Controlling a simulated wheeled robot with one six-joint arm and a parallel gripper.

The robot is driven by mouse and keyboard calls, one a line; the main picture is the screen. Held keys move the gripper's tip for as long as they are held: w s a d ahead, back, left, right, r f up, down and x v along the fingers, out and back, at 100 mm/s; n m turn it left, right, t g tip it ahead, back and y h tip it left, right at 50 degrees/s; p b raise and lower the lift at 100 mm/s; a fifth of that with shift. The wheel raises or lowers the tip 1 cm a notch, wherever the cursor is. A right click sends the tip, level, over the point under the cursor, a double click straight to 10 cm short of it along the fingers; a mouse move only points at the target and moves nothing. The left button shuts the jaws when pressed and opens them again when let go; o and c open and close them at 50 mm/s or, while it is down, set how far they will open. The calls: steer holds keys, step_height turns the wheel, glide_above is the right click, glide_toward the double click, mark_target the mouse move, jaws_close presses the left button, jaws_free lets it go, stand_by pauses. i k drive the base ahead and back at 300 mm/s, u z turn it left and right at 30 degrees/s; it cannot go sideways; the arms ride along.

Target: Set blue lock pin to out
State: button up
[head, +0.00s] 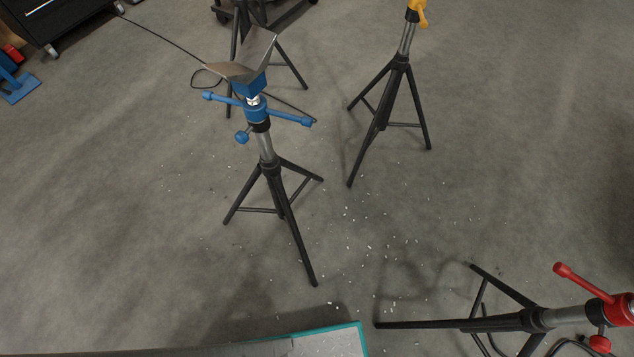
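The blue stand (265,148) stands upright on a black tripod left of centre in the head view. It has a blue collar with two long handle arms and a grey V-shaped cradle on top. A small blue knob (242,137) sticks out to the left of its post, below the handle; it looks like the blue lock pin. It is too small here to tell whether the pin is in or out. My gripper is not in view, and nothing touches the knob.
A stand with a yellow knob (422,18) is behind to the right. A red-headed stand (563,317) is at the lower right, its tripod legs reaching left. A thin dark cable (165,39) runs near the cradle. Open concrete floor lies left of the blue stand.

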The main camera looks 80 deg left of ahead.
mark_target(240, 137)
steer(key=u, duration=2.65)
